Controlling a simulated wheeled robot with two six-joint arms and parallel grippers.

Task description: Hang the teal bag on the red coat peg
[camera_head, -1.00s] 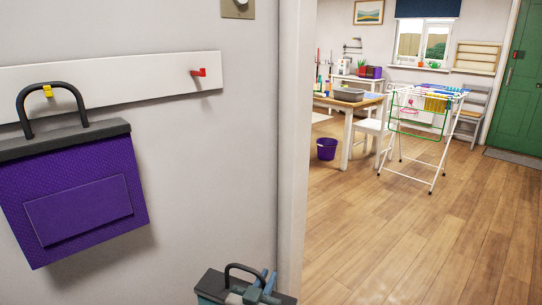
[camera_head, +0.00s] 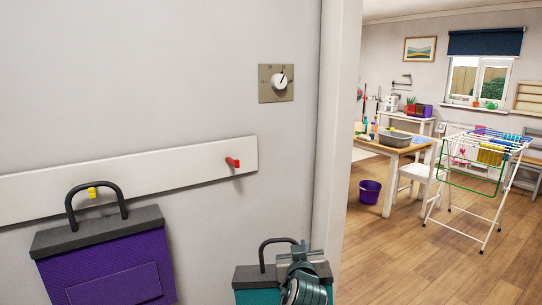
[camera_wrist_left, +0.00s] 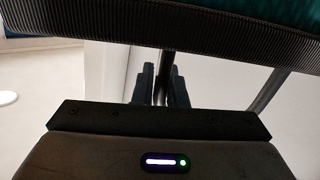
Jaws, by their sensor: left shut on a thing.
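The red coat peg (camera_head: 232,162) sticks out near the right end of the white wall board and is bare. The teal bag (camera_head: 247,296), with a dark grey top and a black loop handle, hangs low in the head view, below and right of the peg. My left gripper (camera_head: 301,252) is at the bag's top, partly covering it. In the left wrist view, its fingers (camera_wrist_left: 161,85) are shut on a dark bar of the handle, and the bag's ribbed top (camera_wrist_left: 150,35) crosses above. My right gripper is not in view.
A purple bag (camera_head: 115,268) hangs on the yellow peg (camera_head: 92,192) at the left of the board (camera_head: 140,174). A dial (camera_head: 277,82) is on the wall above. The door frame (camera_head: 336,150) stands right of the teal bag.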

